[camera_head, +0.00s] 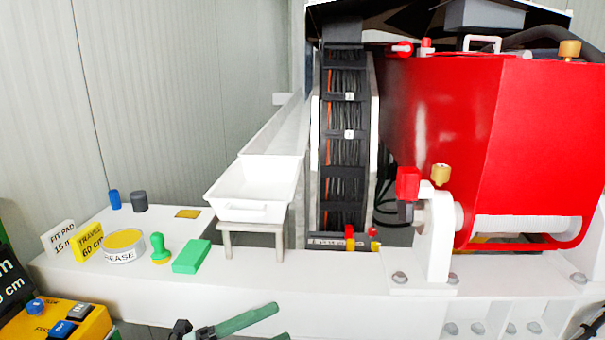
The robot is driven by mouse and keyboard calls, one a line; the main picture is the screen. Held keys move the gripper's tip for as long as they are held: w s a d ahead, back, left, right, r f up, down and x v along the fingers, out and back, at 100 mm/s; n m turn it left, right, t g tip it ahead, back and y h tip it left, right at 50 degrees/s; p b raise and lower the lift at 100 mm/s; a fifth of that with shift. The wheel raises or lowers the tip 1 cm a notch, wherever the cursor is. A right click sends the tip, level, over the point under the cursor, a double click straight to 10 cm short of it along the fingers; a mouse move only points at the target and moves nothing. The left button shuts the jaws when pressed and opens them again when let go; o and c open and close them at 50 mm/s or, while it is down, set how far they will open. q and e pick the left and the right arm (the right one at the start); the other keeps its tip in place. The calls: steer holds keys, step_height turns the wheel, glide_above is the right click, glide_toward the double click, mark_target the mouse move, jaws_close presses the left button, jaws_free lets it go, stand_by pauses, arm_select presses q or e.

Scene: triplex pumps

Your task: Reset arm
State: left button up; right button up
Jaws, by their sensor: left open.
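My left gripper (279,322) shows at the bottom edge, low and left of the middle. Its dark green fingers point right and are apart, with nothing seen between them. The lower finger is mostly cut off by the picture's edge. The gripper is in front of the white bench (330,272) and touches nothing that I can see. My right gripper is not in view.
On the bench stand a grease tin (124,248), a green stamp (160,250), a green block (191,257) and a white tray (255,186). A big red pump housing (440,140) fills the right. A yellow button box (60,320) is lower left.

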arm_select(q)
steer(key=s+a+f+n+t+y, duration=0.1)
steer(key=a+f+n+t+y, duration=0.45)
steer(key=n, duration=0.45)
steer(key=a+f+n+t+y, duration=0.35)
steer(key=f+n+y, duration=0.25)
steer(key=f+n, duration=0.35)
steer(key=s+a+f+n+g+y, duration=0.2)
steer(key=s+f+n+g+y, duration=0.3)
steer(key=s+f, duration=1)
step_height(320, 180, down, 2)
steer(key=n+g, duration=0.1)
steer(key=n, duration=0.2)
steer(key=shift+s+a+f+g+p, duration=0.2)
steer(key=shift+s+g+p, duration=0.1)
steer(key=shift+s+g, duration=0.1)
